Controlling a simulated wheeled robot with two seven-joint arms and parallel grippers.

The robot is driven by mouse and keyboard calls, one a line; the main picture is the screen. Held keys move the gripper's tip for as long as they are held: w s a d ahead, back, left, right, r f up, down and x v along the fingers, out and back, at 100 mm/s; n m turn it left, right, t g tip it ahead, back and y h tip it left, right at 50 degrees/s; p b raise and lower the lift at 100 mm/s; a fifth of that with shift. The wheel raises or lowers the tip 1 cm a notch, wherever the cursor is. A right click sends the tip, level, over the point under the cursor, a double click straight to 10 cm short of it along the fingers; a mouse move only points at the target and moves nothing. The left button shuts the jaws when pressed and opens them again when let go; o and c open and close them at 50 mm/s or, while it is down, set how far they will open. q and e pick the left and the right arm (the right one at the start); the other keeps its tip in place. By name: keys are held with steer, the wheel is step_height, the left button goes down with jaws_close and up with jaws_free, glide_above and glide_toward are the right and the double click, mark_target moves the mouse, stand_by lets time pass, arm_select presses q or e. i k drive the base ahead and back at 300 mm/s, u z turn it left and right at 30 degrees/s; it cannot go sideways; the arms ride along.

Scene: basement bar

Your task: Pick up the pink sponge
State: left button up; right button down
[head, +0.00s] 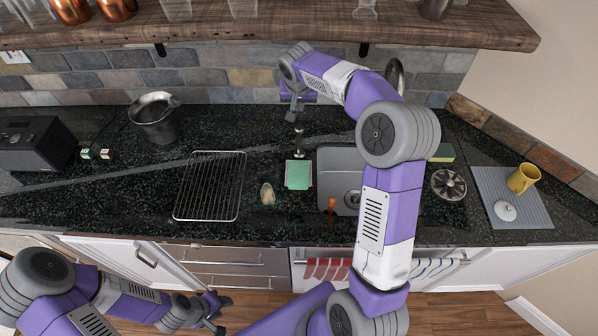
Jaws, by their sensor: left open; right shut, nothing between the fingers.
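I make out no pink sponge in the head view. My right arm hides part of the sink (338,160) and the counter behind it. A green and yellow sponge (443,153) lies on the counter right of the sink. My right gripper (293,114) is shut and empty above the back of the counter, near the backsplash. My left gripper (217,313) is open and empty, low in front of the cabinets at the bottom left.
The dark counter (110,205) holds a wire rack (210,187), a metal bucket (155,118), a green-bodied dispenser (299,174), a black box (35,148) and a grey mat (530,212) with a yellow mug (523,178). A wooden shelf (270,35) overhangs the back.

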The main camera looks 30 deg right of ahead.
mark_target(298, 173)
steer(key=k, duration=1)
